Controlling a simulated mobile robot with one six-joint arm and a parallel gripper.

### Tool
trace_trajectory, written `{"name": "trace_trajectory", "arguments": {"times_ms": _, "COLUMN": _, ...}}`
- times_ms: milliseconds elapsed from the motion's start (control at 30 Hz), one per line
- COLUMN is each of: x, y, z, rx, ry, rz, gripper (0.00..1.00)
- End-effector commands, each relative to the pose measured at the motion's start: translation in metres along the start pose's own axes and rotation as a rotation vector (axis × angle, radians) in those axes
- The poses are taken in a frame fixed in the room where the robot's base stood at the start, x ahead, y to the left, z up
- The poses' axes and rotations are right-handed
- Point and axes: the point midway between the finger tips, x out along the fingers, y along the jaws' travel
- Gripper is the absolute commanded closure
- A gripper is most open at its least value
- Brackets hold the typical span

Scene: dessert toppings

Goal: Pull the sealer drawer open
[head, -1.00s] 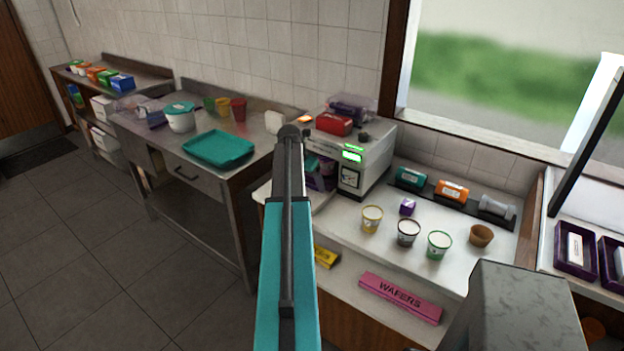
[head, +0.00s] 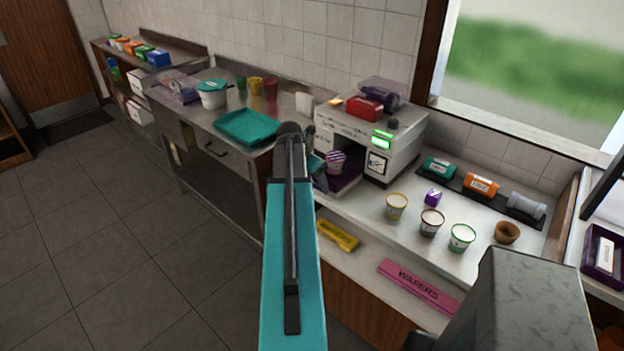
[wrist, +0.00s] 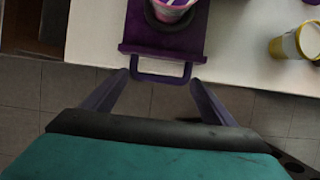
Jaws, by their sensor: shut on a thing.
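The sealer (head: 395,155) is a pale box with green displays on the counter. Its purple drawer (head: 348,180) sticks out of the front opening, partly hidden by my arm. A pink-and-white cup (head: 335,162) sits in the drawer. In the wrist view, the drawer (wrist: 150,50) shows at the top with its purple loop handle (wrist: 160,79) towards me. The cup (wrist: 172,10) stands in a dark ring there. My gripper (wrist: 160,77) has one finger at each end of the handle and is shut on it. In the head view, the fingers are mostly hidden behind my arm.
Several cups, including a yellow-rimmed cup (head: 396,206), stand on the counter right of the sealer. A yellow box (head: 338,234) and a pink wafers box (head: 418,286) lie on a lower shelf. A steel table with a teal tray (head: 249,127) stands left. The floor is clear.

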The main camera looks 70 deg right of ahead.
Motion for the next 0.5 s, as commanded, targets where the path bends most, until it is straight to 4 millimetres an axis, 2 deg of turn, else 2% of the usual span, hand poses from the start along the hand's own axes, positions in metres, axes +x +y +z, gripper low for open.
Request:
{"name": "trace_trajectory", "arguments": {"times_ms": 333, "x": 0.0023, "y": -0.0057, "z": 0.0041, "rx": 0.000, "ry": 0.001, "rz": -0.007, "gripper": 0.61}}
{"name": "trace_trajectory", "arguments": {"times_ms": 367, "x": 0.0024, "y": -0.0058, "z": 0.0043, "rx": 0.000, "ry": 0.001, "rz": -0.006, "gripper": 0.16}}
{"name": "trace_trajectory", "arguments": {"times_ms": 400, "x": 0.0025, "y": -0.0058, "z": 0.0046, "rx": 0.001, "ry": 0.001, "rz": -0.006, "gripper": 0.12}}
{"name": "trace_trajectory", "arguments": {"times_ms": 500, "x": 0.0025, "y": -0.0056, "z": 0.0049, "rx": 0.003, "ry": 0.001, "rz": -0.005, "gripper": 0.12}}
